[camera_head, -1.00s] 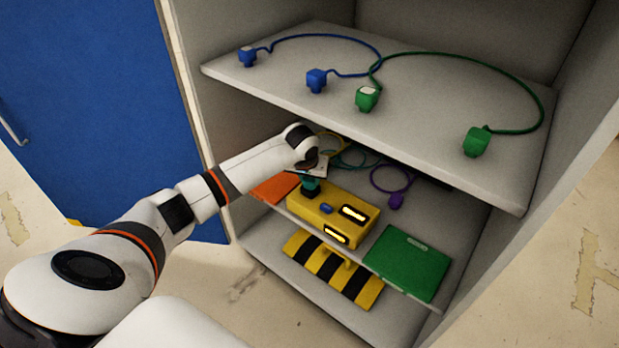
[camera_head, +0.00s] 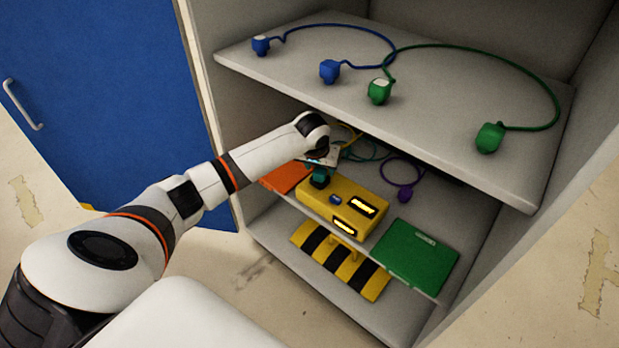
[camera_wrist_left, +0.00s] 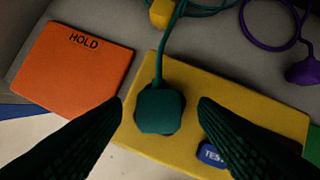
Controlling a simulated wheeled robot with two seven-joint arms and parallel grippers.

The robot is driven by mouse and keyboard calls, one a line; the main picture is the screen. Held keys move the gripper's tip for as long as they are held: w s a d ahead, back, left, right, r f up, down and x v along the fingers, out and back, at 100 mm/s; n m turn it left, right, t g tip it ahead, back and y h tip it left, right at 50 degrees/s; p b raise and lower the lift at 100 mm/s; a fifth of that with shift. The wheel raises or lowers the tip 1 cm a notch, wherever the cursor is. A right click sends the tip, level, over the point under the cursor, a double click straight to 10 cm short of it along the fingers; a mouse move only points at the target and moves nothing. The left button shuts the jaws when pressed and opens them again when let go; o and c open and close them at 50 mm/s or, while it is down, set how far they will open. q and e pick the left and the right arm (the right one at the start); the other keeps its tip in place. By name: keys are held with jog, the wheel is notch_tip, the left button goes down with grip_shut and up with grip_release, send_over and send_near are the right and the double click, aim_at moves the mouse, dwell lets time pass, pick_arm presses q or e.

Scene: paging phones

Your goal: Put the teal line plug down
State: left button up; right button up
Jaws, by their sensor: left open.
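The teal line plug (camera_wrist_left: 160,109) sits on the left part of the yellow box (camera_wrist_left: 225,95), on a dark round spot that looks like a socket. Its teal cord runs away toward the back of the shelf. In the head view the teal plug (camera_head: 320,178) shows just below my left gripper (camera_head: 321,160). In the left wrist view my left gripper (camera_wrist_left: 160,115) is open, with one dark finger on each side of the plug and gaps between. My right gripper is not in view.
An orange HOLD pad (camera_wrist_left: 72,72) lies left of the box, and a green pad (camera_head: 415,257) lies right. A purple plug (camera_head: 405,194) is behind. The upper shelf (camera_head: 280,68), with blue and green plugs, overhangs the arm. A striped yellow-black piece (camera_head: 340,262) is below.

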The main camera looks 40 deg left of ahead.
pick_arm(q)
jog(key=s+d+p, duration=0.2)
jog(key=s+d, duration=0.2)
jog(key=s, duration=0.7)
jog(key=s+d+f+m+h, duration=0.1)
jog(key=s+d+f+m, duration=0.1)
jog(key=s+d+f, duration=0.35)
jog(key=s+d+f+m+h, duration=0.1)
jog(key=s+d+f, duration=0.15)
jog(key=f, duration=0.65)
jog(key=s+d+f+m+g, duration=0.1)
jog(key=s+d+f, duration=0.1)
jog(key=s+f, duration=0.3)
jog(key=s+d+f+m, duration=0.1)
jog(key=s+d+f, duration=0.1)
jog(key=s+f, duration=0.4)
jog(key=s, duration=0.5)
jog(key=shift+s+d+f+m+g, duration=0.15)
jog(key=shift+s+d+m+g, duration=0.1)
jog(key=shift+d+m+g, duration=0.15)
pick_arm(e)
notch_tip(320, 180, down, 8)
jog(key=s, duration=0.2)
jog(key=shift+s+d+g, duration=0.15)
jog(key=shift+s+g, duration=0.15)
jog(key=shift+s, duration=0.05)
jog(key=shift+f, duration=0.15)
